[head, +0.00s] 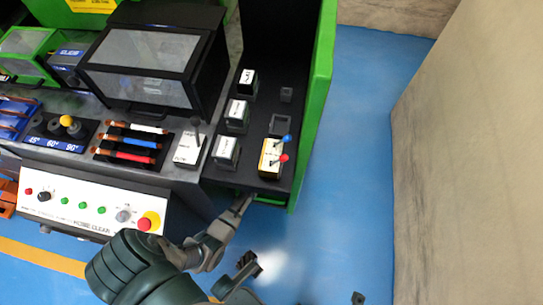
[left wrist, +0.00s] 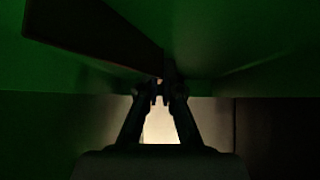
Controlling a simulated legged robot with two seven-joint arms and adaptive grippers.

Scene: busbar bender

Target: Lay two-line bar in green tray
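My left gripper (head: 243,204) reaches under the front edge of the dark side shelf, its tips partly hidden. In the left wrist view its two fingers (left wrist: 159,98) converge inside a dim space with green walls, which may be the green tray (left wrist: 245,50); in the head view only a thin green strip shows under the shelf. A dark brown flat piece (left wrist: 105,35) runs from upper left towards the fingertips. It may be the bar; its lines cannot be made out, nor whether the fingers grip it. A dark part near the bottom (head: 248,264) may be my right gripper; its fingers are unclear.
The shelf (head: 255,185) carries several boxes and a yellow-white block with blue and red knobs (head: 272,157). A green side panel (head: 318,95) bounds it on the right. The white control panel (head: 90,203) stands left of my arm. Blue floor (head: 355,170) is clear towards the wall.

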